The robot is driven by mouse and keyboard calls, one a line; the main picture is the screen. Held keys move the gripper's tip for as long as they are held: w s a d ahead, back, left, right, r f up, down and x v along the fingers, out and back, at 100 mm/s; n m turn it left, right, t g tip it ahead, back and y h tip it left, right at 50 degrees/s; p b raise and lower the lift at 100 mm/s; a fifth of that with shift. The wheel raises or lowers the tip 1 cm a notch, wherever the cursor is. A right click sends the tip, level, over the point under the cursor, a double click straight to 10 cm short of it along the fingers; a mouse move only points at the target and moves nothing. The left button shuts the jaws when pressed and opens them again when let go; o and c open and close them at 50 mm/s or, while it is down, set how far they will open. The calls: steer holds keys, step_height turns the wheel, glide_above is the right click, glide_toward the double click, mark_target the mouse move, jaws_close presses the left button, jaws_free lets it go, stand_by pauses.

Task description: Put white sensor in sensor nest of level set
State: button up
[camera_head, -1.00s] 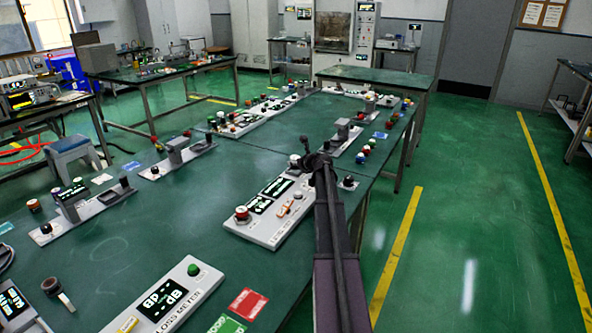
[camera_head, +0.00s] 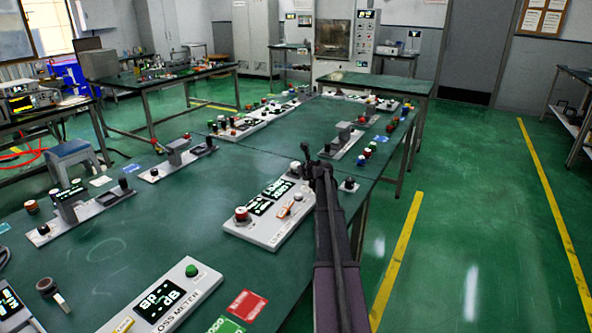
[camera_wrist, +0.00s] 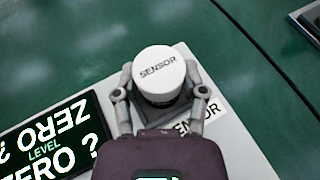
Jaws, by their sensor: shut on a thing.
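The white sensor (camera_wrist: 160,72), a round white-topped piece lettered SENSOR, is between the two fingers of my gripper (camera_wrist: 157,92) in the wrist view. My gripper is shut on it. The sensor is over the grey end of the level set (camera_wrist: 235,150), where a dark square base and a SENSOR label partly show beneath. The sensor hides most of the nest, so I cannot tell whether it is seated. The level set display (camera_wrist: 50,140) reads LEVEL ZERO ?. In the head view, the level set (camera_head: 262,235) lies under my gripper (camera_head: 310,160).
A loss meter panel (camera_head: 165,295) lies in front on the green table (camera_head: 110,240). Red (camera_head: 247,303) and green cards lie beside it. Other instrument panels stand farther back and left. The table's right edge runs just beyond the level set.

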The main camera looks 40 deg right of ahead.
steer(key=shift+s+a+f, duration=0.25)
steer(key=shift+s+f, duration=0.05)
steer(key=shift+s, duration=0.1)
steer(key=o, duration=1.2)
steer(key=shift+b, duration=0.3)
steer(key=shift+s+a+f, duration=0.1)
steer(key=shift+s, duration=0.05)
steer(key=shift+s+a, duration=0.1)
steer(key=shift+s, duration=0.05)
steer(key=shift+r+p, duration=0.2)
steer(key=shift+p, duration=0.1)
steer(key=shift+r, duration=0.1)
steer(key=shift+s+r+p, duration=0.1)
steer(key=shift+r+p, duration=0.05)
steer(key=shift+p, duration=0.35)
steer(key=p+v, duration=0.1)
steer(key=v, duration=0.2)
steer(key=p+v, duration=0.2)
steer(key=v, duration=0.2)
steer(key=p+v, duration=0.1)
steer(key=v, duration=0.2)
steer(key=shift+s+d+r, duration=0.15)
steer(key=shift+d+r, duration=0.25)
steer(key=shift+r, duration=0.1)
